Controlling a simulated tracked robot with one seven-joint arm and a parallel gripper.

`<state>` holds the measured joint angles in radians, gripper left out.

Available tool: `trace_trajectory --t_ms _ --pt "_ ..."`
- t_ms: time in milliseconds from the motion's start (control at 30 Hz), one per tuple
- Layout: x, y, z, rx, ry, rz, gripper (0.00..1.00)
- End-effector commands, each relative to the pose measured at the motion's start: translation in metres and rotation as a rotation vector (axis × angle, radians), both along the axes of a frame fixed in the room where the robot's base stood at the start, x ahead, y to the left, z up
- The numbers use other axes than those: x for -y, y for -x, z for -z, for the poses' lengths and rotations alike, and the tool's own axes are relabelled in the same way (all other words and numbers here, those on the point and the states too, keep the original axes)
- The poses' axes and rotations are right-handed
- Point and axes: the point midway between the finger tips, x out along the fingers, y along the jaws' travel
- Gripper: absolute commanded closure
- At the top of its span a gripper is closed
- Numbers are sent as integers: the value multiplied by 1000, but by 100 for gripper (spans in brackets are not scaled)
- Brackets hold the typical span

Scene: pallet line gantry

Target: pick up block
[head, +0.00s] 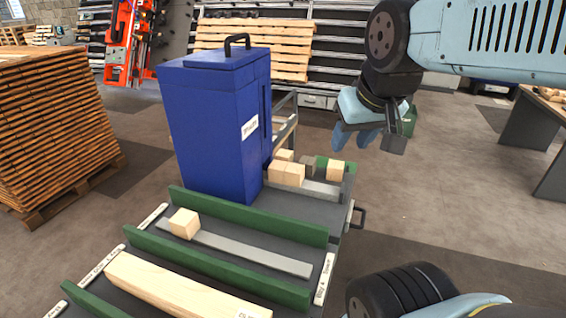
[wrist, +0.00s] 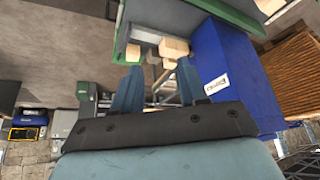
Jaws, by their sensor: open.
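A light wooden block (head: 184,223) sits alone in the middle lane of the grey tray table, near its left end. More wooden blocks (head: 287,174) stand close together in the far lane, right of the blue bin, and another block (head: 336,170) stands apart at that lane's right end. My gripper (head: 357,147) hangs in the air to the right of the far lane, apart from all blocks. Its two blue fingers are spread with nothing between them. In the wrist view the fingers (wrist: 156,90) point towards blocks (wrist: 173,47) beside the blue bin. Which block is meant cannot be told.
A tall blue lidded bin (head: 212,125) stands on the table's far left part. Green dividers (head: 215,265) separate the lanes, and a long wooden beam (head: 180,288) lies in the near lane. A pallet stack (head: 55,125) stands left. Open floor lies right of the table.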

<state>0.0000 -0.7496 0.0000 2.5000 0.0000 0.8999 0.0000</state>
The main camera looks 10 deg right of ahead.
Motion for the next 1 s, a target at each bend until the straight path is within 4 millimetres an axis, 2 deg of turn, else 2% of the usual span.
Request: trace_trajectory --t_ms 367,567,867,1000 --pt "0 0 0 1 0 0 56" --pt "-2 -6 5 -34 -36 29 37" --pt "-8 -41 42 -253 -289 236 9" --pt "-11 -62 60 -361 -432 364 8"
